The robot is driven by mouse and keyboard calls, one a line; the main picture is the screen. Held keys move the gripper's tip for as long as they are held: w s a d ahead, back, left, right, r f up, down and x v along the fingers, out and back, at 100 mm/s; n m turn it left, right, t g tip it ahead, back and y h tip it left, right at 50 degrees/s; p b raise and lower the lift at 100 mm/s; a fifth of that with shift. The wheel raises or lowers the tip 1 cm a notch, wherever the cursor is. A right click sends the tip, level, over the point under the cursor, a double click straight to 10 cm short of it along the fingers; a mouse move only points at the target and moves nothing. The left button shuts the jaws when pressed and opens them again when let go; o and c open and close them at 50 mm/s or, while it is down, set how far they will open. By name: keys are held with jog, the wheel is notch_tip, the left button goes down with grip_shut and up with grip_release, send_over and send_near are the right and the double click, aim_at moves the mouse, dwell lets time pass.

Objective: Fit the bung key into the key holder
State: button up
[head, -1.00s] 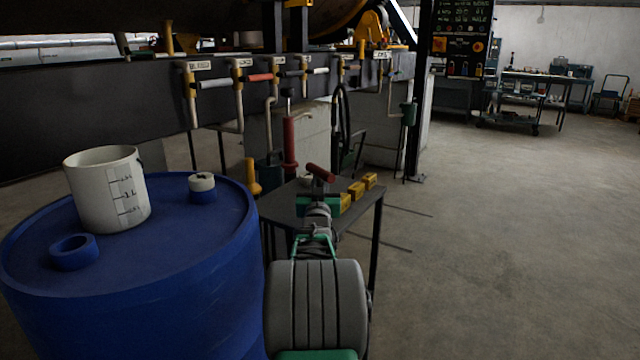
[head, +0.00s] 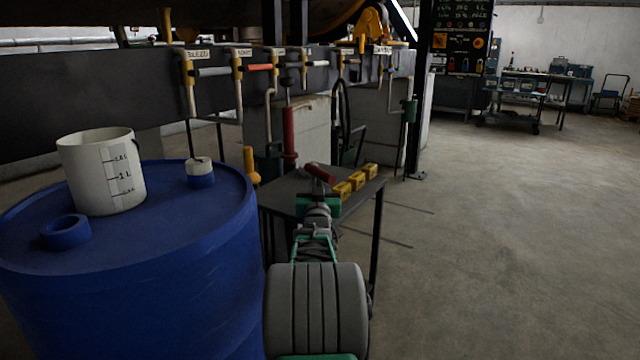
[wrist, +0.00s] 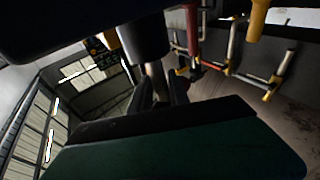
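The bung key, as far as I can tell, is the short red bar with a dark end (head: 320,174) at the tip of my arm in the head view. My gripper (wrist: 162,90) has its two dark fingers on either side of a pale shaft in the wrist view, and appears shut on it. A dark cylinder (wrist: 146,40) stands past the fingertips on that shaft. In the head view the key is seen over the small dark table (head: 285,192); contact with it cannot be told. I cannot pick out the key holder with certainty.
Several yellow blocks (head: 357,181) line the table's right side. A blue drum (head: 130,270) at left bears a white measuring bucket (head: 100,170), a blue ring (head: 65,232) and a white-topped blue cap (head: 200,172). Pipes and valves stand behind. The floor at right is clear.

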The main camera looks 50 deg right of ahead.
aim_at(320, 185)
jog(key=o, duration=0.3)
jog(key=shift+o, duration=0.2)
jog(key=p+v, duration=0.2)
jog(key=v, duration=0.5)
jog(key=shift+s+a, duration=0.1)
jog(key=shift+a, duration=0.1)
jog(key=shift+s+a, duration=0.15)
jog(key=shift+f, duration=0.1)
